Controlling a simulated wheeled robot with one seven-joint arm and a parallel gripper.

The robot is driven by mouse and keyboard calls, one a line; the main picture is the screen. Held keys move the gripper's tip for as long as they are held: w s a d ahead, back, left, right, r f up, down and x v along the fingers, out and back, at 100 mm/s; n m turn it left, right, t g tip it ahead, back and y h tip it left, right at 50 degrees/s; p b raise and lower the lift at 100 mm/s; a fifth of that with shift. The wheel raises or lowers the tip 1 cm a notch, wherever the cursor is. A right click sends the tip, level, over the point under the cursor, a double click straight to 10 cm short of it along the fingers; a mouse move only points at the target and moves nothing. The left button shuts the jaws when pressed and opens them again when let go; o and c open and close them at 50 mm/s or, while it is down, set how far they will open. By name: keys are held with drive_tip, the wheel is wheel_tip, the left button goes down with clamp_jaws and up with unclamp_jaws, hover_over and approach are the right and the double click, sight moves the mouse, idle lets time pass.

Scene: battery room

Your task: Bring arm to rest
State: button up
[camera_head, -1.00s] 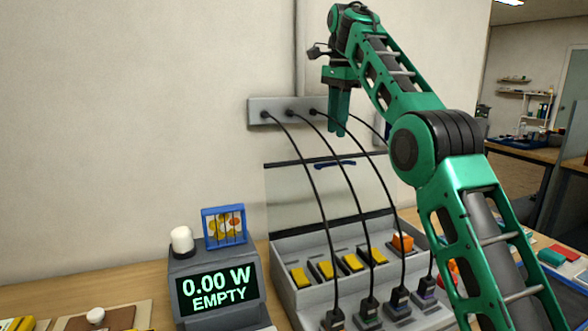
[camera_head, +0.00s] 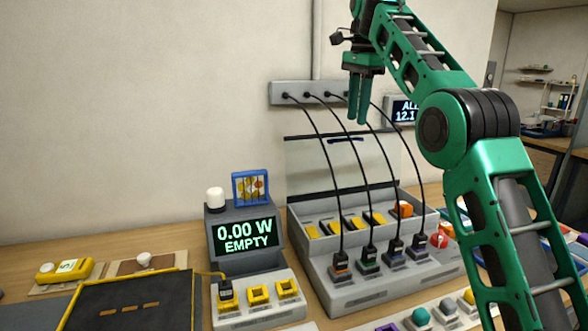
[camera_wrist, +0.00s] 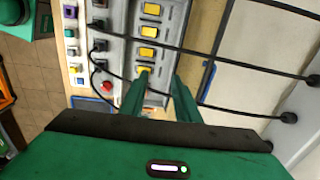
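My green arm stands raised on the right of the head view, bent at its black elbow joint. My gripper (camera_head: 357,119) hangs high in front of the wall, fingers pointing down, above the grey charging box. In the wrist view, the two green fingers of my gripper (camera_wrist: 160,82) stand apart with nothing between them. They are clear of the box below.
The grey box (camera_head: 318,281) has yellow inserts and several plugged black cables running up to a wall strip (camera_head: 276,94). The cables pass close to my gripper. A display (camera_head: 243,236) reads 0.00 W EMPTY. A dark tray (camera_head: 128,306) lies at lower left.

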drive_tip(key=s+d+f+n, duration=0.2)
drive_tip(key=s+d, duration=0.5)
drive_tip(key=d, duration=0.6)
drive_tip(key=s+d+f+n, duration=0.1)
drive_tip(key=s+d+f, duration=0.35)
drive_tip(key=s, duration=0.25)
drive_tip(key=s+d+f+n, duration=0.1)
drive_tip(key=s+d+f, duration=0.2)
drive_tip(key=s+d, duration=0.3)
drive_tip(key=s+f+n, duration=0.2)
drive_tip(key=s+f, duration=0.8)
drive_tip(key=s, duration=0.4)
drive_tip(key=s+f+n, duration=0.1)
drive_tip(key=s+f, duration=0.9)
drive_tip(key=s, duration=0.5)
drive_tip(key=shift+s+d+f+n+g, duration=0.15)
drive_tip(key=shift+d+f+n+g, duration=0.25)
drive_tip(key=shift+w+f, duration=0.2)
drive_tip(key=shift+w, duration=0.4)
